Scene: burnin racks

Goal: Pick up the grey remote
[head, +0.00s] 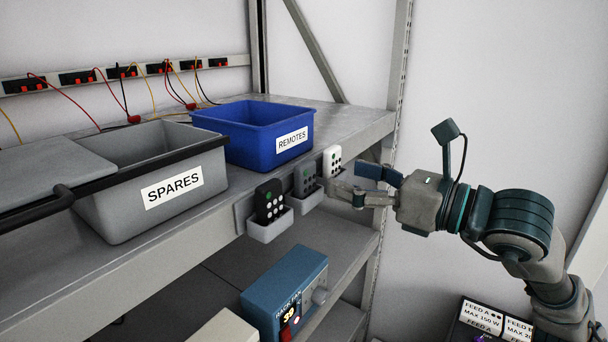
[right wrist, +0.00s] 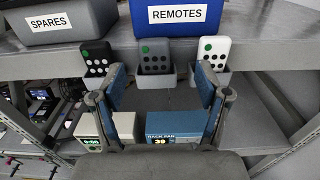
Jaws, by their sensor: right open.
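The grey remote (head: 305,178) stands upright in a small holder on the shelf's front edge, between a black remote (head: 270,200) and a white remote (head: 332,160). Its green button faces out. In the right wrist view the grey remote (right wrist: 155,56) is centred beyond the gap between my fingers. My right gripper (head: 354,182) is open and empty, in front of the holders and apart from the grey remote. It also shows in the right wrist view (right wrist: 160,78), with a finger at each side. My left gripper is not in view.
A blue bin labelled REMOTES (head: 237,137) and a grey bin labelled SPARES (head: 120,205) stand on the shelf (head: 205,208) behind the holders. A blue rack fan box (head: 283,285) sits on the lower shelf. Open space lies in front of the shelf.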

